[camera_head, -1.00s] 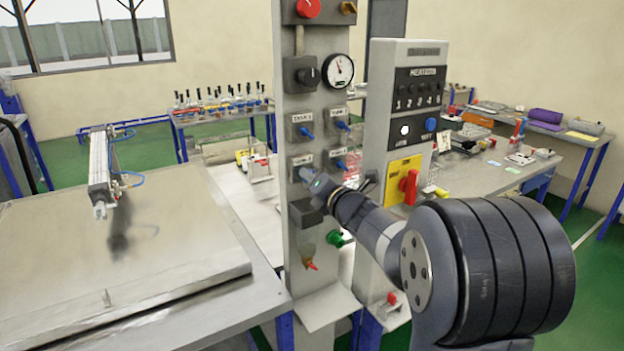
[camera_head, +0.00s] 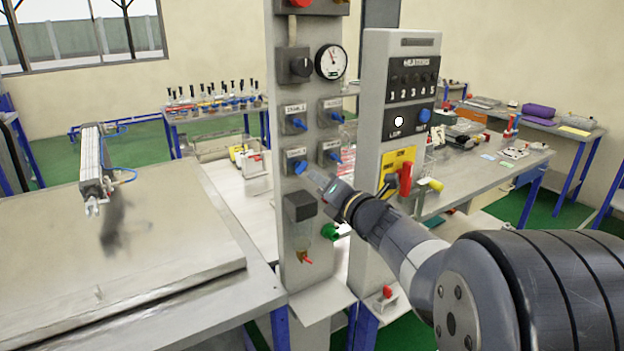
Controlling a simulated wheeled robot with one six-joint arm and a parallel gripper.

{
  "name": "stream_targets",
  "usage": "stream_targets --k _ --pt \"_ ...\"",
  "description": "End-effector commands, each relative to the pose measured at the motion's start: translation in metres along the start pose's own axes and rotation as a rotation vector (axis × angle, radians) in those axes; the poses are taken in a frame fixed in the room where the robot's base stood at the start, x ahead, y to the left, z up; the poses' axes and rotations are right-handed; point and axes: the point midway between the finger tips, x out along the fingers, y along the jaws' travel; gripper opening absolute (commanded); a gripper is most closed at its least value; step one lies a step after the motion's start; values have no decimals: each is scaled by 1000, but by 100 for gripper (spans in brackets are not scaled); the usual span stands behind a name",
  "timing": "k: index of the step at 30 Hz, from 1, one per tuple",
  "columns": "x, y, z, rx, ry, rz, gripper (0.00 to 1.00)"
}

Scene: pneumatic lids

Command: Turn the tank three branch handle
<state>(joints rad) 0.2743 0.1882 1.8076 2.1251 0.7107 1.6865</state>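The grey upright panel carries two rows of small valve boxes with blue handles. The label of the lower-left box is too small to read surely; it appears to be the tank three branch, and its blue handle (camera_head: 300,167) slants down to the right.
Other blue handles sit close by: upper left (camera_head: 298,124), upper right (camera_head: 337,117) and lower right (camera_head: 335,157). A gauge (camera_head: 331,62) is above. A grey box (camera_head: 301,206) and a green knob (camera_head: 330,232) are below. The heaters panel (camera_head: 413,80) with a red switch (camera_head: 405,178) stands to the right.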

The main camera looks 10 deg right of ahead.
Motion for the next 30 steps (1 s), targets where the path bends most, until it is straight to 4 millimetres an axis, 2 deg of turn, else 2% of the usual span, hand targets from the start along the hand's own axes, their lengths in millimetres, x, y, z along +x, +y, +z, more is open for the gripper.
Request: stream_targets --k 1,6,13,23,26,30 --pt "-9 -1 0 -1 -3 -2 27" --pt "-29 -1 0 0 -2 -2 27" --pt "-38 0 0 1 0 0 27" --pt "-34 0 0 2 1 0 27" --pt "-26 0 0 2 3 0 27" --pt "-6 1 0 2 4 1 27"
